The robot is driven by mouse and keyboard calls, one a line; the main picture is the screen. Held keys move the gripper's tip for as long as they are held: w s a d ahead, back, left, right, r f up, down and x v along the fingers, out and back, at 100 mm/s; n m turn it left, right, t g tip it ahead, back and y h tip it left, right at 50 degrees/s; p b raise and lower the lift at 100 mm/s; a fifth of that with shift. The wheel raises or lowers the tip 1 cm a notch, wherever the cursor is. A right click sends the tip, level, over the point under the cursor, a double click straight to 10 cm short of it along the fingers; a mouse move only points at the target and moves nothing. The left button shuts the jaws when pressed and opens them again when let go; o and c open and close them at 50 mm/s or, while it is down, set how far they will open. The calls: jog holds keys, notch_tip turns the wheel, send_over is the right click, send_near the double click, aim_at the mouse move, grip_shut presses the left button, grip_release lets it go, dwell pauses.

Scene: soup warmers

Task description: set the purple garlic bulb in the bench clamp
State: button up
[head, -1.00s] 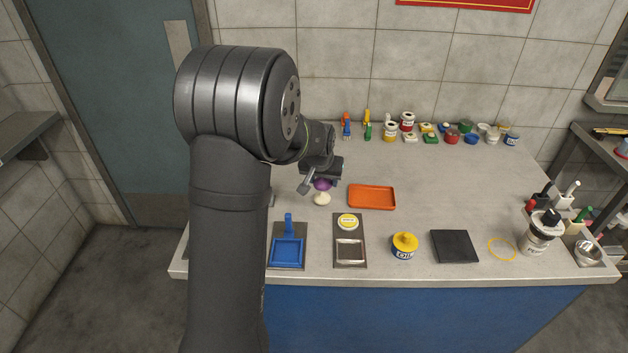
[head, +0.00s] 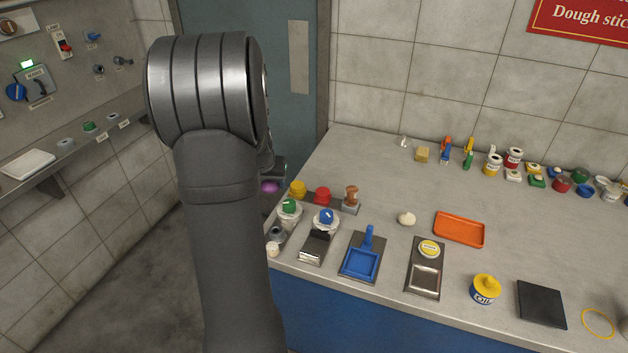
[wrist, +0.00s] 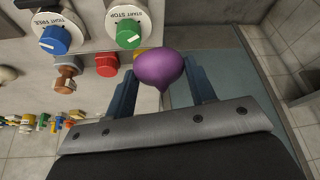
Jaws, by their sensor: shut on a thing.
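The purple garlic bulb (wrist: 158,68) is held between the two fingers of my gripper (wrist: 162,82) in the wrist view, its tip pointing back toward the palm. In the head view the purple bulb (head: 269,187) shows beside my arm, off the bench's left end. My gripper (head: 274,172) there is mostly hidden behind my arm. A white bulb (head: 406,219) lies on the bench left of the orange tray. I cannot make out for certain which fixture is the bench clamp.
Green (head: 289,206) and blue (head: 327,216) knobs, yellow and red caps and a brown-topped fitting (head: 351,199) crowd the bench's left end. A blue tray with upright handle (head: 361,262) and an orange tray (head: 459,230) are further right. A wall shelf (head: 88,133) is at left.

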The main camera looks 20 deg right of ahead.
jog(key=a+n, duration=0.1)
jog(key=a, duration=0.7)
send_over(315, 244)
jog(key=s, duration=0.2)
notch_tip(315, 244, down, 5)
jog(key=shift+m, duration=0.4)
jog(key=shift+w+a+f, duration=0.15)
jog(key=shift+f, duration=1.3)
jog(key=shift+w+a+f, duration=0.15)
jog(key=shift+f, duration=1.25)
jog(key=shift+f, duration=0.55)
jog(key=o, duration=1.1)
jog(key=v, duration=1.7)
jog(key=shift+s+r, duration=0.15)
jog(key=shift+r, duration=0.05)
